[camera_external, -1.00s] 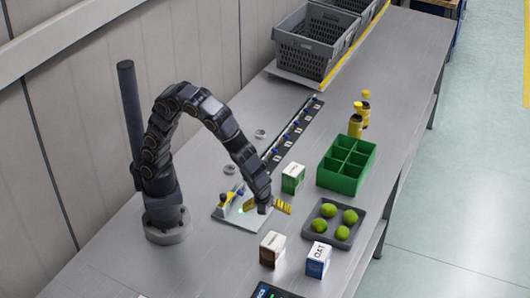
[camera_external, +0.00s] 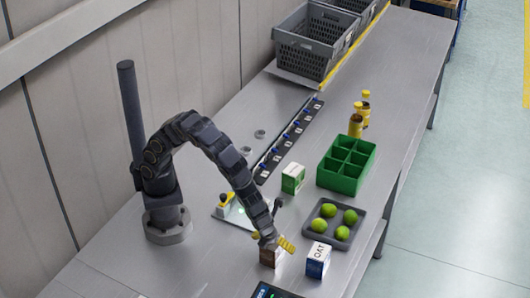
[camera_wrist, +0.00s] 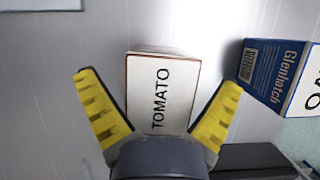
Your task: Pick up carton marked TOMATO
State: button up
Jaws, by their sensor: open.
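The TOMATO carton (camera_wrist: 160,95) shows in the wrist view with its white top and black lettering facing me. In the external view its brown side (camera_external: 267,258) shows under my gripper, and much of it is hidden. My gripper (camera_wrist: 158,110) is open, with one yellow ribbed finger on each side of the carton and a gap on both sides. In the external view my gripper (camera_external: 275,242) is right over the carton.
A blue and white OAT carton (camera_external: 317,262) stands close on the right. A dark screen device (camera_external: 270,292) lies in front. A grey tray with green fruits (camera_external: 335,222), a green divided crate (camera_external: 346,167) and a green-white carton (camera_external: 292,179) stand behind.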

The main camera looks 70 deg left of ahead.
jog(key=c, duration=1.1)
jog(key=shift+c, duration=0.2)
jog(key=shift+r, duration=0.1)
